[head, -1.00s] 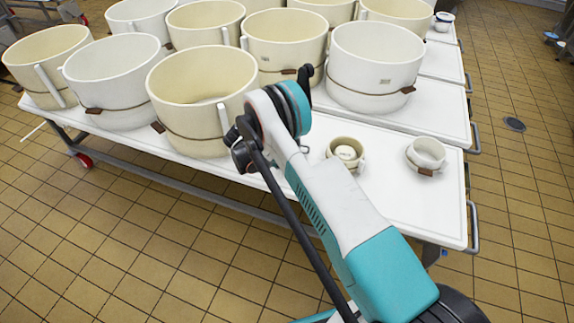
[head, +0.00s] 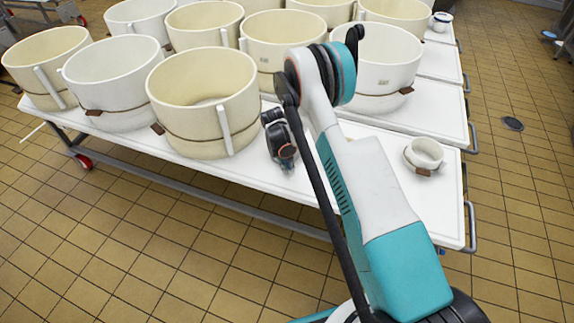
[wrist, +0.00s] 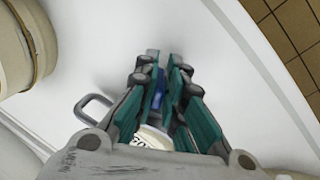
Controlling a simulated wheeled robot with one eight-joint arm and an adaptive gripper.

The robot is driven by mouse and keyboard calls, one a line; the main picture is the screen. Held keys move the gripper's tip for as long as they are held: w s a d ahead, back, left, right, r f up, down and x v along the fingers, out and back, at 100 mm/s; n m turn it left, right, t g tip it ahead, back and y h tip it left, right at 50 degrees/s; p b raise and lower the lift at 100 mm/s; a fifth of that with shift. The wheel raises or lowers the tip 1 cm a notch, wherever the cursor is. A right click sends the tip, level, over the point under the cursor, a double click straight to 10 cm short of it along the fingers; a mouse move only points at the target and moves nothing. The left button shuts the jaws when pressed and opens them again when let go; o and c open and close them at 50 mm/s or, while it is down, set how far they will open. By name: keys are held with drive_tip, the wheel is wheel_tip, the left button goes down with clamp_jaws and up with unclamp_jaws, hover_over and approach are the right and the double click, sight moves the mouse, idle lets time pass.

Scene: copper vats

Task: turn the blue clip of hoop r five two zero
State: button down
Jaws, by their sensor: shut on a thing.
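In the wrist view, my gripper (wrist: 163,62) has its two fingers close together with a blue piece, the blue clip (wrist: 159,88), between them. Part of a small cream hoop (wrist: 152,138) with dark lettering shows below the clip, mostly hidden by the fingers. The lettering is not readable as r five two zero. In the head view, my gripper (head: 287,162) points down at the white table top, right of a large cream hoop. The clip cannot be made out there.
Several large cream hoops (head: 203,85) stand on the white tables (head: 388,137), one just left of my gripper. A small white hoop (head: 424,153) with a brown tag stands at the right. The front table edge is near my arm.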

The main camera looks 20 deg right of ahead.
drive_tip(key=shift+d+y, duration=0.15)
drive_tip(key=shift+y, duration=1.05)
drive_tip(key=c, duration=1.7)
unclamp_jaws()
wheel_tip(320, 180, up, 12)
drive_tip(key=shift+f, duration=0.1)
